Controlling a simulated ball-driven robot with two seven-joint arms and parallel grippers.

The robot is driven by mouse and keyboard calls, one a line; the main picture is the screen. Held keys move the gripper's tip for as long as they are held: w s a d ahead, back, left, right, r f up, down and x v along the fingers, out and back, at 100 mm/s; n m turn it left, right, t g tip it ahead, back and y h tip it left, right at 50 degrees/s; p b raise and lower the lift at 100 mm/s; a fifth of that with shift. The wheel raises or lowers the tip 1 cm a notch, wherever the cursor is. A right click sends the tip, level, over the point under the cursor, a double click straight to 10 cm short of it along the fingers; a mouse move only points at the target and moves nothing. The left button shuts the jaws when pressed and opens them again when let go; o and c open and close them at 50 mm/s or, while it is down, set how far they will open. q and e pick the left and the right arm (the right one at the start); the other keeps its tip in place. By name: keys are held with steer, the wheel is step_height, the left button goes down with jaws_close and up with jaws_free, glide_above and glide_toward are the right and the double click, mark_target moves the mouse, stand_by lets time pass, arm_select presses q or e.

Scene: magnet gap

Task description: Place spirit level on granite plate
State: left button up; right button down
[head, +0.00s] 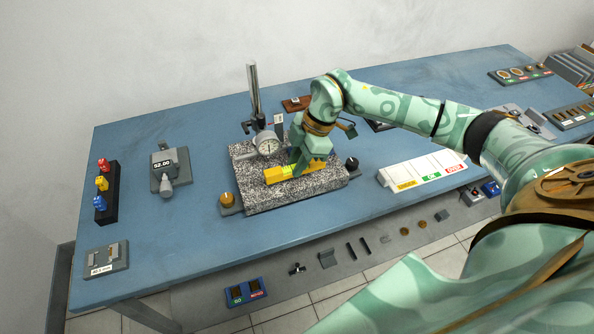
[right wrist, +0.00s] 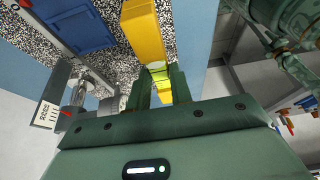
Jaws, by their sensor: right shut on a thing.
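The yellow spirit level (head: 278,175) is over the front middle of the speckled granite plate (head: 249,200). My left gripper is not in view.
A dial gauge (head: 267,145) on a tall post (head: 254,90) stands on the plate close left of my gripper. A brass knob (head: 227,201) and a black knob (head: 352,163) flank the plate. A white labelled tray (head: 425,169) lies right.

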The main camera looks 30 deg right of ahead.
step_height(320, 180, down, 4)
steer(key=shift+w+d+r+b, duration=0.1)
steer(key=shift+w+r+b, duration=0.05)
steer(key=shift+b, duration=0.25)
steer(key=c, duration=1.3)
jaws_free()
steer(key=shift+o, duration=0.2)
steer(key=shift+r, duration=0.1)
steer(key=p+v, duration=0.1)
steer(key=v, duration=1.1)
steer(key=shift+p, duration=0.4)
